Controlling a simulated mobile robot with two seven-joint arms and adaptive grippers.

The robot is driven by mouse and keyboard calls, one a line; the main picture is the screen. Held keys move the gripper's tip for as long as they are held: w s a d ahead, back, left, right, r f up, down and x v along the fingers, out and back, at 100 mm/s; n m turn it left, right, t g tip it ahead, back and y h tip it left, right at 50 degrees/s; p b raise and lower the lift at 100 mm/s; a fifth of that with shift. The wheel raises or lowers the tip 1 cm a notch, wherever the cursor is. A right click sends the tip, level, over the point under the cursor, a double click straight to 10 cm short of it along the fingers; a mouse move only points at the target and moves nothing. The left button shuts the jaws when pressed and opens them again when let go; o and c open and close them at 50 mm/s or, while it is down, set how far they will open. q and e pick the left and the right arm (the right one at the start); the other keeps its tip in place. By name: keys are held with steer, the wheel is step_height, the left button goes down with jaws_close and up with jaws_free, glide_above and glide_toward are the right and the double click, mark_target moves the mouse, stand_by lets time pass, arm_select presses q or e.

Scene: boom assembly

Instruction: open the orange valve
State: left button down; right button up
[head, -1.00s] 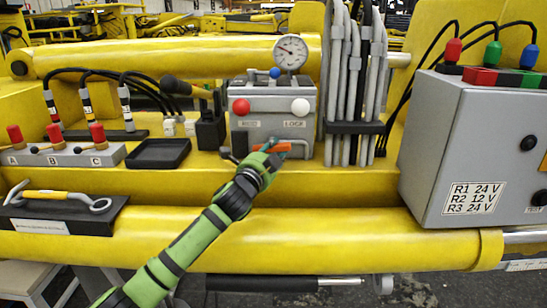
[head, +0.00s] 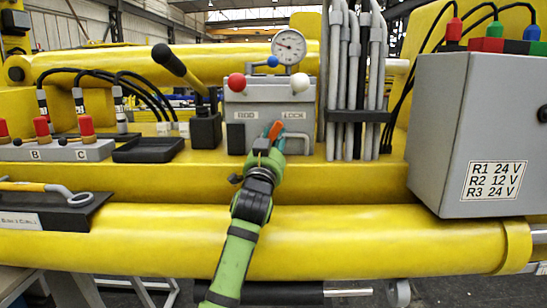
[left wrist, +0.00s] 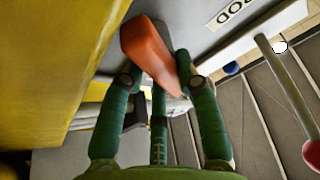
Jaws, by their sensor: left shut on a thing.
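The orange valve handle (head: 275,130) is on the front of a grey valve block (head: 240,113), between the ROD and LOCK labels. It stands steeply, nearly upright, in the head view. My left gripper (head: 270,146) reaches it from below and is shut on it. In the left wrist view, the orange handle (left wrist: 150,52) lies between the green fingers of my left gripper (left wrist: 160,76). The fingers hide part of the handle and its pivot. My right gripper is not in view.
A red knob (head: 237,82), a white knob (head: 299,88) and a gauge (head: 289,46) top the block. A black lever (head: 170,60) stands to its left and grey hoses (head: 355,90) to its right. A grey box (head: 475,130) is at far right.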

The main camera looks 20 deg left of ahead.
arm_select(q)
steer(key=n+y+b, duration=0.1)
steer(key=n, duration=0.1)
steer(key=n+y+b, duration=0.1)
steer(key=n, duration=0.1)
steer(key=shift+s+r, duration=0.1)
steer(key=shift+r, duration=0.25)
steer(key=shift+a+r+n+y+b, duration=0.15)
steer(key=shift+n+y+b, duration=0.45)
steer(key=shift+n, duration=0.3)
steer(key=shift+r, duration=0.1)
steer(key=c, duration=0.9)
jaws_free()
steer(key=shift+c, duration=0.2)
steer(key=shift+f, duration=0.2)
step_height(320, 180, up, 10)
steer(key=shift+a+r, duration=0.1)
